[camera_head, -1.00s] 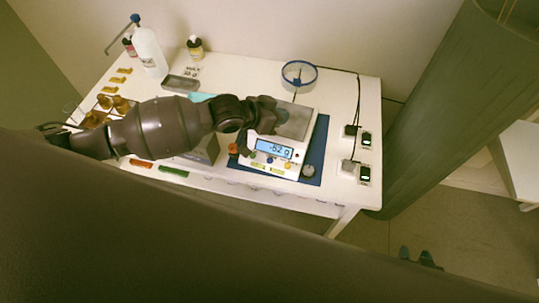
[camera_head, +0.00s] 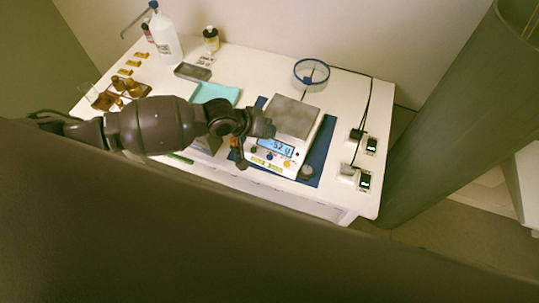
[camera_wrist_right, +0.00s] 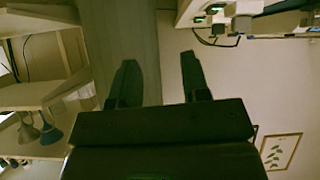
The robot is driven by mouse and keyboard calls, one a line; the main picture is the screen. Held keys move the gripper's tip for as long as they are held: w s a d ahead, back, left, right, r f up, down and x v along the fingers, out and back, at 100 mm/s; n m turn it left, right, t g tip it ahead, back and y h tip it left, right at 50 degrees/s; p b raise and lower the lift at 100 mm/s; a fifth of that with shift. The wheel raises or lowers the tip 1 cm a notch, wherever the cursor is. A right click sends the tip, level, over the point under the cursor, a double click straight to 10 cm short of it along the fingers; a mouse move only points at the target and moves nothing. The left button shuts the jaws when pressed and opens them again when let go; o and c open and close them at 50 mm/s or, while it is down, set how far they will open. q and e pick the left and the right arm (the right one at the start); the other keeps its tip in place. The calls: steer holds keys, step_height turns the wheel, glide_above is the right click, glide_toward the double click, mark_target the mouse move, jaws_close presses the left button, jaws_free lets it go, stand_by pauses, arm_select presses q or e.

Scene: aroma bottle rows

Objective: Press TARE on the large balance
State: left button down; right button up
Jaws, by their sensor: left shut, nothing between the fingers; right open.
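The large balance (camera_head: 278,165) stands on a blue mat at the right half of the table in the head view. Its bare grey pan (camera_head: 295,116) faces up. Its lit display (camera_head: 276,147) reads about -52 g. A row of small coloured buttons (camera_head: 270,156) lies below the display; their labels are too small to read. My left gripper (camera_head: 240,160) is shut and empty, pointing down at the balance's front left corner; I cannot tell if it touches anything. My right gripper (camera_wrist_right: 161,76) is open and empty in the right wrist view, away from the balance.
A teal tray (camera_head: 217,92), a grey metal tray (camera_head: 193,72), a white bottle (camera_head: 165,42) and amber bottles (camera_head: 130,86) are left of the balance. A blue-rimmed round dish (camera_head: 311,72) stands behind it. Small lit devices (camera_head: 365,180) with cables stand at right.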

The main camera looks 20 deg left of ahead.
steer(key=shift+w+r, duration=0.15)
arm_select(q)
steer(key=shift+f, duration=0.1)
steer(key=b, duration=0.7)
glide_above(268, 155)
step_height(268, 155, down, 6)
steer(key=shift+s+f, duration=0.1)
steer(key=shift+f, duration=0.1)
steer(key=shift+f+b, duration=0.45)
steer(key=shift+f, duration=0.6)
arm_select(e)
step_height(268, 155, down, 7)
steer(key=shift+f, duration=0.2)
steer(key=shift+w+r, duration=0.1)
steer(key=shift+w, duration=0.15)
steer(key=shift+w+a+r, duration=0.1)
steer(key=shift+w+r, duration=0.2)
steer(key=shift+w, duration=0.05)
